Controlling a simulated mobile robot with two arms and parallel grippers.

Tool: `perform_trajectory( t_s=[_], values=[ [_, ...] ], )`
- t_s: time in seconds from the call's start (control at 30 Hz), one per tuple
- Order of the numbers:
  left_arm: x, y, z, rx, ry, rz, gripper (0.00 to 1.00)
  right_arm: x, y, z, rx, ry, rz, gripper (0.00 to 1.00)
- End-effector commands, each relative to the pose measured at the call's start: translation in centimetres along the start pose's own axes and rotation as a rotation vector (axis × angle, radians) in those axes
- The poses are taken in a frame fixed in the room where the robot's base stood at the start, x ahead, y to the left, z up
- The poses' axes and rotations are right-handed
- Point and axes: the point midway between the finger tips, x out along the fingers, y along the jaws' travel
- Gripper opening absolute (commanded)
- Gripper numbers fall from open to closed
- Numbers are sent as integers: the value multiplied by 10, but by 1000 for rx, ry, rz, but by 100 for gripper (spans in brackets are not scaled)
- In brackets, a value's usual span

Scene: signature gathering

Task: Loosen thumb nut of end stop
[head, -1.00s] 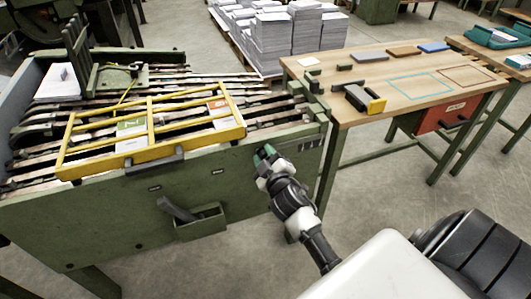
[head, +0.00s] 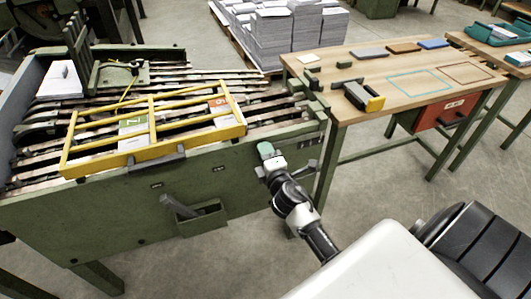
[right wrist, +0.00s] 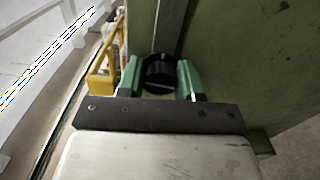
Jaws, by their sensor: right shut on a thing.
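In the right wrist view, a round black knob (right wrist: 160,72), which I take for the thumb nut, sits between the two green fingers of my right gripper (right wrist: 160,78). The gripper is shut on it, with one finger on each side. A dark upright bar (right wrist: 170,28) stands behind the knob, against green metal. In the head view my right gripper (head: 268,152) is at the front panel of the green machine (head: 120,215), near its right end. The knob is hidden there. The rest of the end stop is not clear. My left gripper is not in view.
A yellow guard frame (head: 150,140) lies over the machine's rails, left of my right gripper. A small green box (head: 203,220) with a lever sticks out of the front panel. A wooden table (head: 410,75) stands to the right. Bare floor lies in front.

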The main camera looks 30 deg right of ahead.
Motion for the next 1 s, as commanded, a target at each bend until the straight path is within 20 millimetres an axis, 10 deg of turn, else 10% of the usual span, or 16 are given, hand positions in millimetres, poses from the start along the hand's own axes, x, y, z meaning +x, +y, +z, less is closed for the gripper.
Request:
perform_trajectory(
  t_s=[0.83,0.87,1.0],
  values=[
    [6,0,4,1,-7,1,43,-1,-2,-1,-131,2,-4,12],
    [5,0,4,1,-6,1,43,-1,-2,-1,-131,1,-4,40],
    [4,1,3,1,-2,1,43,0,-2,0,-130,1,-3,61]
  ],
)
